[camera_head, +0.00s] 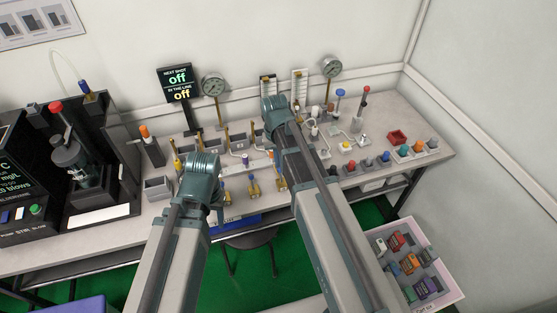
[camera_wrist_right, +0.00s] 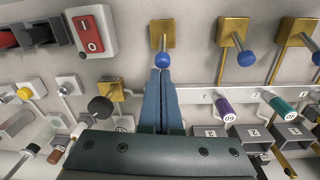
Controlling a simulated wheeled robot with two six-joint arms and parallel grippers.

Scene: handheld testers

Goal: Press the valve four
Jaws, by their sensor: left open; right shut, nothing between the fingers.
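The right wrist view shows several brass-plated valves with blue knobs in a row. The blue knob (camera_wrist_right: 162,60) on the leftmost brass plate (camera_wrist_right: 169,33) is straight beyond the tips of my right gripper (camera_wrist_right: 160,73). The gripper is shut and empty; I cannot tell whether it touches the knob. Another blue-knobbed valve (camera_wrist_right: 245,58) stands to the right. No number four is readable on these valves. In the head view, brass valves (camera_head: 253,188) stand along the bench's front. My left gripper (camera_head: 203,165) is above the bench's front left, its fingers mostly hidden.
A red switch box (camera_wrist_right: 89,34), a black knob (camera_wrist_right: 101,107), a purple handle (camera_wrist_right: 226,108) and a teal handle (camera_wrist_right: 281,107) surround my right gripper. Pressure gauges (camera_head: 213,86) stand at the back of the bench. A bin of handheld devices (camera_head: 452,268) is at lower right.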

